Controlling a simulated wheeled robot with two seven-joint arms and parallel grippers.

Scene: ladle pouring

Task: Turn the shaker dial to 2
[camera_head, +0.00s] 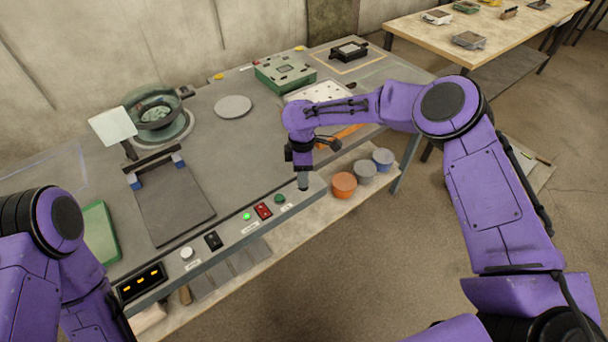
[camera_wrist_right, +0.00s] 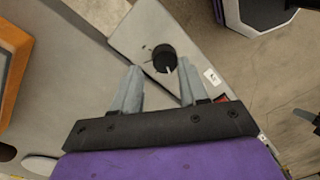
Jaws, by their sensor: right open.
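The shaker dial (camera_wrist_right: 164,57) is a round black knob with a white pointer line, on the grey panel in the right wrist view. Its line points toward the bottom of that picture, slightly right. My right gripper (camera_wrist_right: 159,68) is open, its two grey fingertips on either side of the dial's near edge, with gaps showing. I cannot tell how far above the panel they are. In the head view my right gripper (camera_head: 303,184) points down at the right end of the front control panel (camera_head: 236,238) and hides the dial. My left gripper is out of view; only my left arm shows.
Along the panel are a dark green button (camera_head: 280,199), a red switch (camera_head: 263,211), a lit green button (camera_head: 246,216), a black switch (camera_head: 213,240) and an orange-lit display (camera_head: 141,282). Several round containers, including an orange one (camera_head: 343,185), stand right of the panel end.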

